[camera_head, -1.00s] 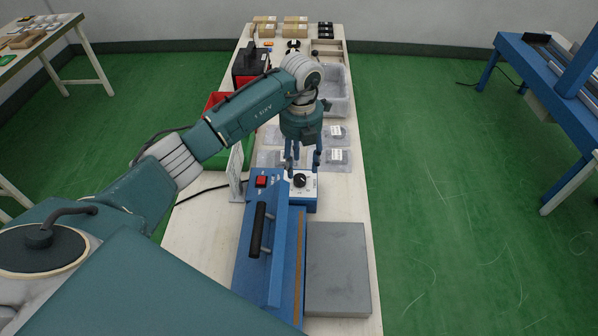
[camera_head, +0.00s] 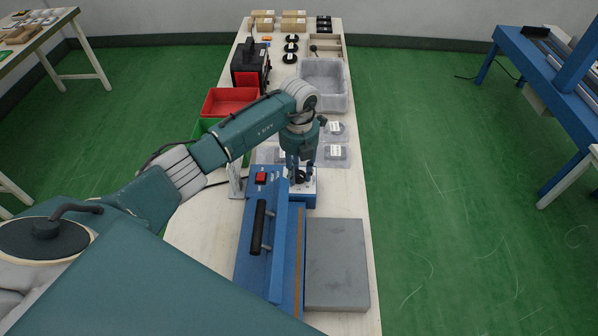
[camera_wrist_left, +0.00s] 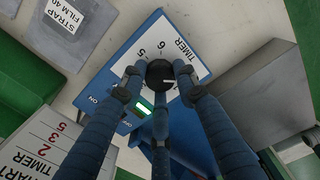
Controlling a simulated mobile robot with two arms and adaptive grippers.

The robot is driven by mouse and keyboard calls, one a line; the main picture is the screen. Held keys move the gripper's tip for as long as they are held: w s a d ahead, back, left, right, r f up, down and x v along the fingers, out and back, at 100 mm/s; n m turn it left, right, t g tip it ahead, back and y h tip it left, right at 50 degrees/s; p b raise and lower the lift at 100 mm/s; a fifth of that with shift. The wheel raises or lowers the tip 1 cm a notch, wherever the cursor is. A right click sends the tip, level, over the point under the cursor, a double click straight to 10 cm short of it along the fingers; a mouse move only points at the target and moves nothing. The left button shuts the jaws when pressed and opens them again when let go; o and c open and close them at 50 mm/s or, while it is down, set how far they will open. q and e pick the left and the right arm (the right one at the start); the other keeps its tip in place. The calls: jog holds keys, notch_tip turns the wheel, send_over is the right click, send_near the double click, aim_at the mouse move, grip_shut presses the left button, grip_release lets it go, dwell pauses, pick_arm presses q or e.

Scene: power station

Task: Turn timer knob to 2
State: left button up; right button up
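The timer knob (camera_wrist_left: 160,73) is black and round, with a short pale mark at its lower right in the left wrist view. My right gripper is not in view.
A sign (camera_wrist_left: 45,150) reading TIMER with several numbers stands beside the machine. A lit green switch (camera_wrist_left: 143,107) is near the fingers. A grey block (camera_head: 337,265) lies right of the machine. Red (camera_head: 230,101) and grey (camera_head: 323,85) bins are farther back.

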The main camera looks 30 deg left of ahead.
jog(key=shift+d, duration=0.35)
pick_arm(q)
jog(key=shift+f, duration=0.1)
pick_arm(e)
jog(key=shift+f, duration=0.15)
pick_arm(q)
jog(key=m+b, duration=0.3)
jog(key=shift+s+f, duration=0.1)
jog(key=shift+f, duration=0.1)
jog(key=m+b, duration=0.5)
jog(key=shift+m, duration=0.4)
jog(key=m+b, duration=0.4)
jog(key=m, duration=0.1)
jog(key=shift+a, duration=0.15)
jog(key=m+b, duration=0.1)
jog(key=m, duration=0.1)
jog(key=shift+r+m, duration=0.1)
jog(key=shift+m, duration=0.2)
jog(key=shift+r+m+b, duration=0.1)
jog(key=shift+m+b, duration=0.35)
jog(key=shift+m, duration=0.25)
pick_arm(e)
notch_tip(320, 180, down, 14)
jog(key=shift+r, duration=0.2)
pick_arm(q)
jog(key=shift+a+r, duration=0.1)
